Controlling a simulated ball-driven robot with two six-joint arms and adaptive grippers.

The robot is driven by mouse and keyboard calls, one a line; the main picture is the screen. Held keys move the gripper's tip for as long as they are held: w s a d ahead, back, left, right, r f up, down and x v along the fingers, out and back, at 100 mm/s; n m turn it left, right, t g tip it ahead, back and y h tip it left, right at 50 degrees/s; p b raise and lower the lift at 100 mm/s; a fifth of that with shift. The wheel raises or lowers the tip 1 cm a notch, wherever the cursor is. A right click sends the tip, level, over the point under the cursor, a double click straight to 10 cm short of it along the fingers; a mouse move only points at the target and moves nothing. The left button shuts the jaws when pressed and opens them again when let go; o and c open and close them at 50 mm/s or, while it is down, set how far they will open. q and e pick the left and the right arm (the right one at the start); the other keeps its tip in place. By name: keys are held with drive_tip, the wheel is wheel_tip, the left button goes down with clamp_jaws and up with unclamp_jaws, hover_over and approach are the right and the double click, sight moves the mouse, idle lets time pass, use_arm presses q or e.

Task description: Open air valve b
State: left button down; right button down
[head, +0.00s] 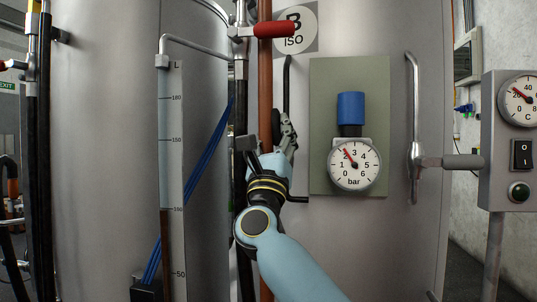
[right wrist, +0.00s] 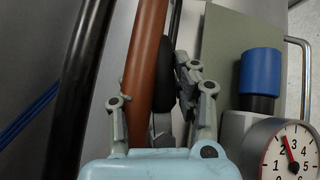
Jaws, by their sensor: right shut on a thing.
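My right gripper (head: 283,138) is at a black handle (head: 276,122) beside a brown vertical pipe (head: 265,80). In the right wrist view the fingers (right wrist: 160,105) are around the black handle (right wrist: 166,65), close to the brown pipe (right wrist: 146,50). Part of the handle is hidden by the fingers, and its link to a valve does not show clearly. A round plate (head: 294,29) marked B ISO is above. A red-handled valve (head: 274,30) is shut or open, I cannot tell which. My left gripper is not in view.
A green-grey panel (head: 322,85) carries a blue knob (head: 351,107) and a bar gauge (head: 354,165) reading about 2. A level tube (head: 171,130) is at left. A metal grab handle (head: 413,120) and a switch box (head: 497,150) are at right.

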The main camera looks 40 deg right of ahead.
drive_tip(key=m, duration=0.1)
drive_tip(key=m+g+h, duration=0.1)
drive_tip(key=m+g+b, duration=0.1)
drive_tip(key=shift+s+d+f+h, duration=0.15)
drive_tip(key=shift+s+d+h, duration=0.05)
drive_tip(key=shift+s+h, duration=0.1)
drive_tip(key=shift+m+g+h+b, duration=0.35)
drive_tip(key=shift+m+g, duration=0.15)
drive_tip(key=shift+g, duration=0.2)
drive_tip(key=shift+s+d+m+g+h, duration=0.15)
drive_tip(key=shift+m+g+h, duration=0.2)
drive_tip(key=shift+m, duration=0.35)
drive_tip(key=shift+g+b, duration=0.35)
drive_tip(key=shift+m, duration=0.3)
drive_tip(key=c, duration=1.5)
unclamp_jaws()
drive_tip(key=o, duration=0.5)
drive_tip(key=shift+s+d+r, duration=0.15)
drive_tip(key=shift+r, duration=0.05)
drive_tip(key=shift+f, duration=0.2)
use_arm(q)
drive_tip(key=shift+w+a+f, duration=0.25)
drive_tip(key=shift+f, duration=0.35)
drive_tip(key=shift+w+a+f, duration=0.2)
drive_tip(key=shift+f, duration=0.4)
use_arm(e)
drive_tip(key=v, duration=0.7)
drive_tip(key=shift+a, duration=0.2)
